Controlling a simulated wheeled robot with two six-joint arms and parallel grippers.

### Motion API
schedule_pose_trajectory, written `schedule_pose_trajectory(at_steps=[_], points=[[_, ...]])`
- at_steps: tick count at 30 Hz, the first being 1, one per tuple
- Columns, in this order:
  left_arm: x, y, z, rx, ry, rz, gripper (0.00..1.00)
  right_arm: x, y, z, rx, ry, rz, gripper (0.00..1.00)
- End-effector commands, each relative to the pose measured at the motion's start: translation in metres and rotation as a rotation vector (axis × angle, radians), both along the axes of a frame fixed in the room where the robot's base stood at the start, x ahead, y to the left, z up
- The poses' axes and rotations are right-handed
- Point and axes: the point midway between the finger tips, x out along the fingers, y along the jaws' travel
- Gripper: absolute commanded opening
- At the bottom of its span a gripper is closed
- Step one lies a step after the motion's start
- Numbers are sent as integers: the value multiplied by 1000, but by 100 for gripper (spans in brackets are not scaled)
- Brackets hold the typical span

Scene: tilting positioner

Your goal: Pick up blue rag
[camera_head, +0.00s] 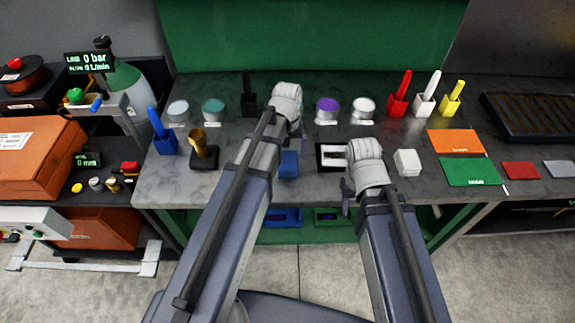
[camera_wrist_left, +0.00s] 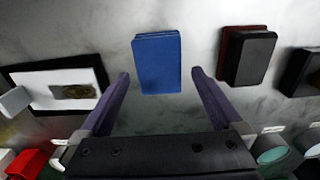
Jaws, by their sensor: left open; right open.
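The blue rag (camera_head: 289,164) is a small folded block lying flat on the grey worktop near its front edge. In the left wrist view the blue rag (camera_wrist_left: 157,62) shows between and beyond the two finger tips. My left gripper (camera_head: 284,132) is open and empty, above the worktop behind the rag; its open fingers also show in the left wrist view (camera_wrist_left: 160,74). No contact with the rag is visible. My right gripper (camera_head: 350,190) is open at the front edge, right of the rag; its fingers are partly hidden by its wrist.
Paint cups, including a purple one (camera_head: 327,109), stand behind. A brush on a black base (camera_head: 204,158) stands left.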

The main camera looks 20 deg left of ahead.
Motion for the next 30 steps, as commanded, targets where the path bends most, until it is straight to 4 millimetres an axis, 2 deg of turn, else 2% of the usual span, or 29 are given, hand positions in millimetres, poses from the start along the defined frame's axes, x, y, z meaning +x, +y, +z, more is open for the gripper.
schedule_pose_trajectory(at_steps=[12, 22, 30], points=[[0, 0, -48, 0, 0, 0, 100, 0, 0, -48, 0, 0, 0, 50], [0, 0, -50, 0, 0, 0, 100, 0, 0, -50, 0, 0, 0, 50], [0, 0, -50, 0, 0, 0, 70, 0, 0, -50, 0, 0, 0, 50]])
